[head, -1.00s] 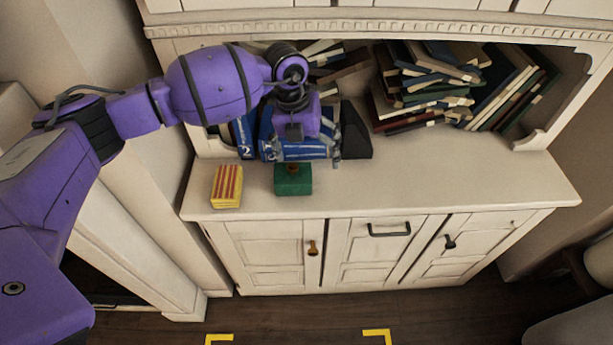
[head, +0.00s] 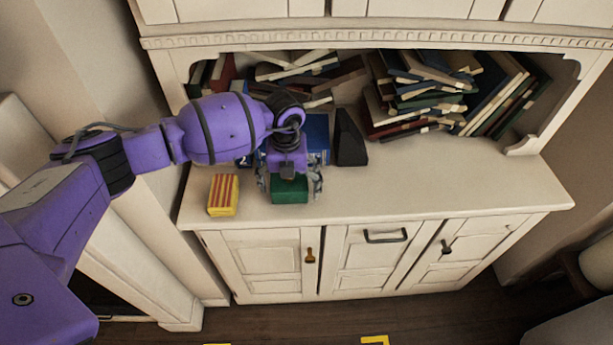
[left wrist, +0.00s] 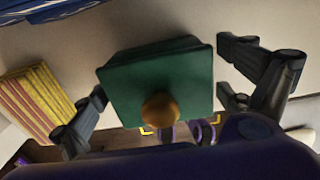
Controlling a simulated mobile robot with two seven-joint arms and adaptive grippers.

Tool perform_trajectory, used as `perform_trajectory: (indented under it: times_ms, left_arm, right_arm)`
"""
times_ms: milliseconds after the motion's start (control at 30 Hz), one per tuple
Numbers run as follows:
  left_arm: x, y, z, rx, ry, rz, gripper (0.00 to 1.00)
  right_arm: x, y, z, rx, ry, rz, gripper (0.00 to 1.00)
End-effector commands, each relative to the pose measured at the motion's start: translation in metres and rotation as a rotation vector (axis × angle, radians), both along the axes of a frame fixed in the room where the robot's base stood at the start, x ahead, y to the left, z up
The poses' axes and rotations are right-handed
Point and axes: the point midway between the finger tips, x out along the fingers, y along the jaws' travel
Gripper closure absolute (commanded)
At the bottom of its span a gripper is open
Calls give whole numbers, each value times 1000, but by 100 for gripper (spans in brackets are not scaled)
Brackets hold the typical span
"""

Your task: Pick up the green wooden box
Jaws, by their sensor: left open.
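The green wooden box (head: 289,190) sits on the cabinet's white counter near its front edge. In the left wrist view the green box (left wrist: 158,75) shows its top with a round orange-brown knob (left wrist: 160,110). My left gripper (head: 290,188) is open, with its fingers on either side of the box. In the left wrist view the left gripper's fingers (left wrist: 165,100) flank the box, with a visible gap on the right side. Whether the left finger touches the box I cannot tell. My right gripper is not in view.
A yellow box with red stripes (head: 223,194) stands just left of the green box. Blue books (head: 317,135) and a black wedge-shaped object (head: 350,138) stand behind. Piled books (head: 425,90) fill the shelf. The counter (head: 450,185) is clear to the right.

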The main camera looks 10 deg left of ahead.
Motion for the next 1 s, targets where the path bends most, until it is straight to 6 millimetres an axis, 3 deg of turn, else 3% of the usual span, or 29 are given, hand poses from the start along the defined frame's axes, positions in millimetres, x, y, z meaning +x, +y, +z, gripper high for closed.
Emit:
perform_trajectory:
  times_ms: [100,500,767,1000]
  left_arm:
    - [0,0,1,0,0,0,7]
    - [0,0,1,-1,-1,0,59]
    - [1,0,3,-1,-1,0,61]
    - [2,0,20,-1,-4,0,61]
  right_arm:
    - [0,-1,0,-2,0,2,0]
    - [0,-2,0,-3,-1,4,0]
    - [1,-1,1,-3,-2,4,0]
    - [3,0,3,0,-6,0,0]
